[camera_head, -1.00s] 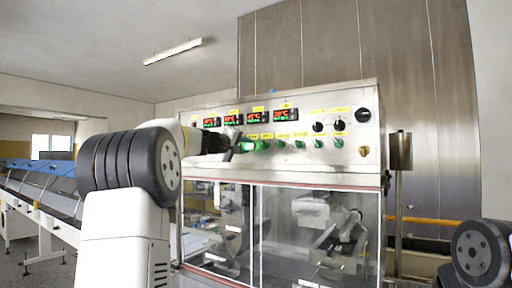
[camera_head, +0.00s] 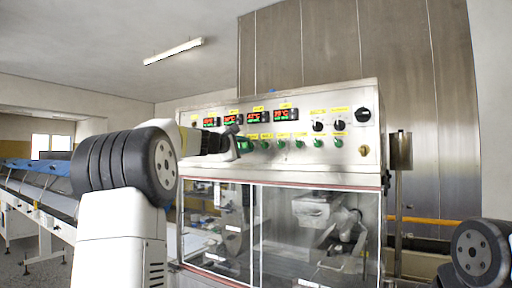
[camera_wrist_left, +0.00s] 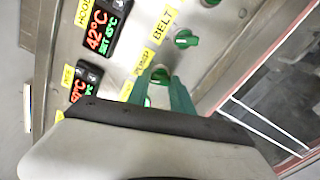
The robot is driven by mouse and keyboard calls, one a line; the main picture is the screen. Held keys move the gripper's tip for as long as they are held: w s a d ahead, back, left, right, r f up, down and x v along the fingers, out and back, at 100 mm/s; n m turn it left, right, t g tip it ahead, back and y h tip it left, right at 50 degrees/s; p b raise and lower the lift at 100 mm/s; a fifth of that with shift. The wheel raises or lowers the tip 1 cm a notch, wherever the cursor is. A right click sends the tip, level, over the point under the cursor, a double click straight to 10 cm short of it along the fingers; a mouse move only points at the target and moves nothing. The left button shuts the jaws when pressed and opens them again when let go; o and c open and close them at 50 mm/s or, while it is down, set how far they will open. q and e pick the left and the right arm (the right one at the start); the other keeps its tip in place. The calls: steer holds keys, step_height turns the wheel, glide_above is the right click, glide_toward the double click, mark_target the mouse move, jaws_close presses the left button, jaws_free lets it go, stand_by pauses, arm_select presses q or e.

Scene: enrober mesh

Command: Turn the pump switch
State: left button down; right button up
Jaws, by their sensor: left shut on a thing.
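The pump switch (camera_wrist_left: 160,75) is a small green knob on the steel control panel (camera_head: 350,155), under a yellow label (camera_wrist_left: 143,62) that appears to read PUMP. My left gripper (camera_wrist_left: 162,92) has its two green fingers on either side of this knob and is shut on it. In the head view the left gripper (camera_head: 240,146) reaches the left end of the row of green knobs and covers most of the pump switch. My right gripper is out of view.
The belt knob (camera_wrist_left: 186,39) sits close beside the pump switch. More green knobs (camera_head: 299,144), black knobs (camera_head: 318,127) and red-green temperature displays (camera_head: 286,114) fill the panel. Glass doors (camera_head: 215,225) lie below. A blue conveyor (camera_head: 40,168) stands at left.

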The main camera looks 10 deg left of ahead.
arm_select(q)
steer(key=shift+f+n, duration=0.1)
steer(key=shift+n, duration=1)
steer(key=c, duration=1.1)
jaws_free()
steer(key=shift+s, duration=0.1)
steer(key=v, duration=0.7)
steer(key=shift+s+a, duration=0.1)
steer(key=shift+s, duration=0.2)
